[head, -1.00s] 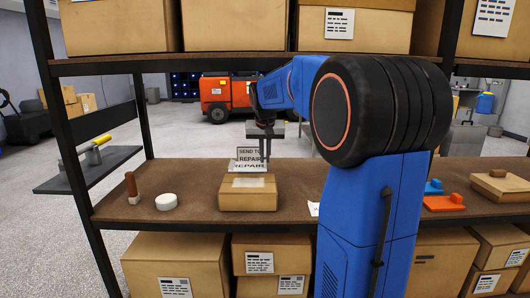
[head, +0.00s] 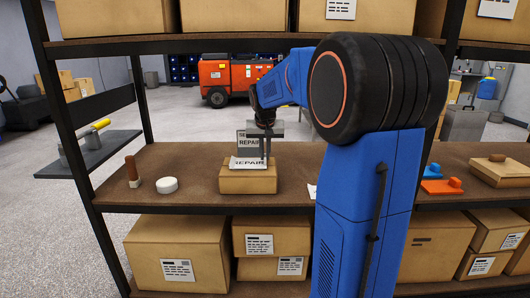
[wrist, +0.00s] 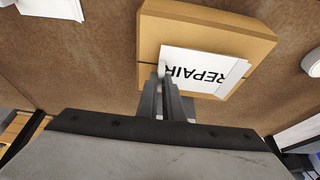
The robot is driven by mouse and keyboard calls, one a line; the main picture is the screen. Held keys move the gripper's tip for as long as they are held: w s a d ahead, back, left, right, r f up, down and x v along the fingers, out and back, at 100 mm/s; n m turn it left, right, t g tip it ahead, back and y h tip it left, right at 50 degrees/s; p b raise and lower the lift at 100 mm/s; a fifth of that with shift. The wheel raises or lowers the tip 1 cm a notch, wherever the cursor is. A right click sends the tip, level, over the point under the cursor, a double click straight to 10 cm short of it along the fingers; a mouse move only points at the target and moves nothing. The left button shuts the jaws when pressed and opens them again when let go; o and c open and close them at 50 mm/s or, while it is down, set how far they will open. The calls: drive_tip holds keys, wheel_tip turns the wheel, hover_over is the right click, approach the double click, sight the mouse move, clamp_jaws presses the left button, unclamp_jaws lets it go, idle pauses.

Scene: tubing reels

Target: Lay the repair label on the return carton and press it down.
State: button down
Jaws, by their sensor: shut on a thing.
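The return carton (head: 248,183) is a small tan box on the middle shelf. The white repair label (head: 246,163), printed REPAIR, lies flat over the carton's top. My gripper (head: 265,157) is above the carton, shut on the label's edge. In the wrist view my gripper (wrist: 168,88) pinches the near edge of the label (wrist: 195,68), which overlaps the carton (wrist: 205,32). A pale strip shows along the label's right edge there. I cannot tell whether the label touches the carton.
A white disc (head: 167,185) and a brown-handled tool (head: 132,171) are at left. The upper shelf (head: 200,45) is overhead; boxes fill the shelf below.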

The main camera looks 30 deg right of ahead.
drive_tip(key=shift+f, duration=0.15)
idle(0.4)
drive_tip(key=c, duration=1.8)
unclamp_jaws()
drive_tip(key=v, duration=1.2)
